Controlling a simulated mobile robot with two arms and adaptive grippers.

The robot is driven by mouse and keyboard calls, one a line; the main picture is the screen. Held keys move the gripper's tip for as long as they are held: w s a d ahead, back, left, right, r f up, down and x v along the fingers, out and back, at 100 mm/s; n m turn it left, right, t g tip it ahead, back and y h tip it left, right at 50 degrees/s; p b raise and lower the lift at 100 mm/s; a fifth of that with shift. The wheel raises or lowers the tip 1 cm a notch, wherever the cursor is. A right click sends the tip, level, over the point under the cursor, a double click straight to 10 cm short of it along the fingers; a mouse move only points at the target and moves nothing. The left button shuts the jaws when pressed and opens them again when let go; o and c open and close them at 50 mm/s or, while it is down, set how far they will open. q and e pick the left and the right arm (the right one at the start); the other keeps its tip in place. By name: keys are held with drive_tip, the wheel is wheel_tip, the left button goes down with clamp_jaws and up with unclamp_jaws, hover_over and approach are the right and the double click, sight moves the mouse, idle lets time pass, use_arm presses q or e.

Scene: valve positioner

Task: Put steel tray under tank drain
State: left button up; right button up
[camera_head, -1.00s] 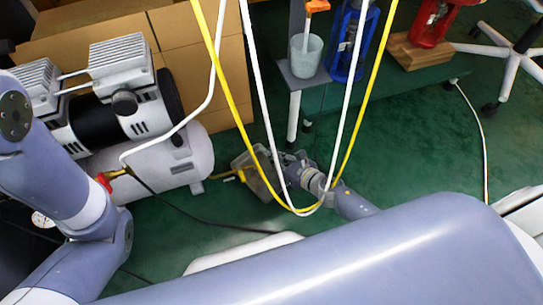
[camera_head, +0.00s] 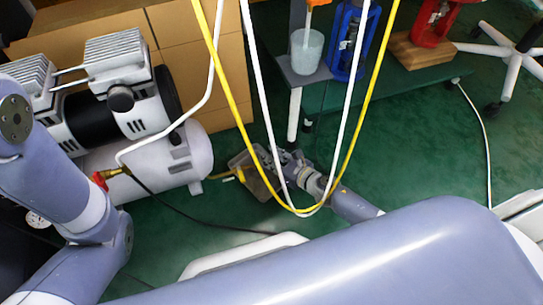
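A small grey-brown tray-like object (camera_head: 262,188), probably the steel tray, is low by the floor, just right of the compressor's white tank (camera_head: 150,168). A yellow fitting or handle (camera_head: 232,174) shows between it and the tank, and I cannot tell whether it is the drain. My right gripper (camera_head: 283,162) is at the right side of the tray-like object, touching or very close to it. Hoses and the small size hide whether its fingers are closed on it. My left arm shows at the left, but its gripper is out of view.
Yellow and white hoses (camera_head: 231,92) hang in a loop across my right wrist. Cardboard boxes (camera_head: 215,75) stand behind the compressor. A bench with a cup (camera_head: 306,52) stands at the back. A black cable crosses the floor.

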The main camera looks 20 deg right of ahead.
drive_tip(key=shift+r, duration=0.2)
drive_tip(key=p+v, duration=0.3)
drive_tip(key=v, duration=0.9)
drive_tip(key=shift+f+p, duration=0.1)
drive_tip(key=shift+p, duration=0.3)
drive_tip(key=shift+d, duration=0.1)
